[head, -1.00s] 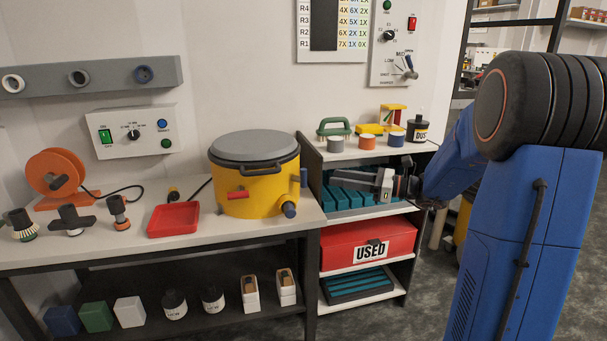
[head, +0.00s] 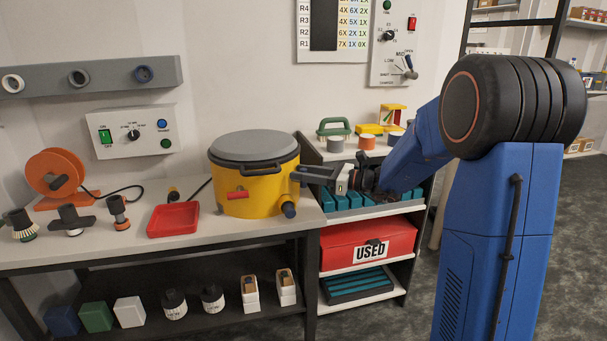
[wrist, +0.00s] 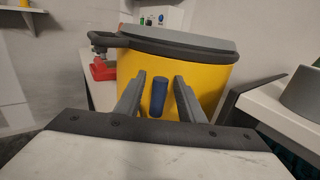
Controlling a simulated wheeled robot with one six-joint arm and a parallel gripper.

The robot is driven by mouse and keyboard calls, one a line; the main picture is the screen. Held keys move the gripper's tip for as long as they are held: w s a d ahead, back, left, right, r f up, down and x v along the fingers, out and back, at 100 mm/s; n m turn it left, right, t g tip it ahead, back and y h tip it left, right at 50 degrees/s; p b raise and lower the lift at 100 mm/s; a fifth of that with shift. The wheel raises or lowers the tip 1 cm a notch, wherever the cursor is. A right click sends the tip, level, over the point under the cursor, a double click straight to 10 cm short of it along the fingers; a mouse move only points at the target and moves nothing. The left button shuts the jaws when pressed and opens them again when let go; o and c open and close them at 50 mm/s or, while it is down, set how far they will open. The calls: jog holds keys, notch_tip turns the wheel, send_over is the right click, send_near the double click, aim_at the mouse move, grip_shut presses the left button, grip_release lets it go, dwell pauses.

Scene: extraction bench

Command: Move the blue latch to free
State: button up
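The yellow drum (head: 255,187) with a grey lid stands on the bench. In the wrist view, the blue latch (wrist: 159,97) is a short upright blue piece on the side of the yellow drum (wrist: 210,82). My gripper (head: 298,175) reaches the drum's right side from the right, and its fingers hide the latch in the head view. In the wrist view, my gripper (wrist: 160,98) is open, with one finger on each side of the latch and gaps visible. I cannot tell how far the fingertips reach past it.
A red tray (head: 173,219) lies left of the drum. A shelf unit (head: 357,212) with teal blocks stands below my arm.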

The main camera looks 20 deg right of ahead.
jog(key=shift+c, duration=0.6)
grip_shut()
jog(key=shift+s+a+n, duration=0.1)
jog(key=shift+n, duration=0.3)
jog(key=n, duration=0.2)
jog(key=shift+s+a+n+h, duration=0.2)
jog(key=shift+s+n+h, duration=0.05)
jog(key=shift+n+h, duration=0.15)
jog(key=n, duration=0.3)
jog(key=shift+s+a+f+h, duration=0.25)
jog(key=shift+s+a+h, duration=0.05)
jog(key=shift+h, duration=0.1)
jog(key=n, duration=0.3)
jog(key=f+n+h, duration=0.1)
jog(key=n, duration=0.1)
jog(key=shift+s+a, duration=0.25)
jog(key=shift+a, duration=0.05)
jog(key=shift+s+a+f+n+t+h, duration=0.1)
jog(key=shift+f+n+t+h, duration=0.25)
jog(key=shift+n, duration=0.7)
jog(key=shift+f+n+t+h, duration=0.25)
jog(key=shift+f+n, duration=0.05)
jog(key=shift+n, duration=0.75)
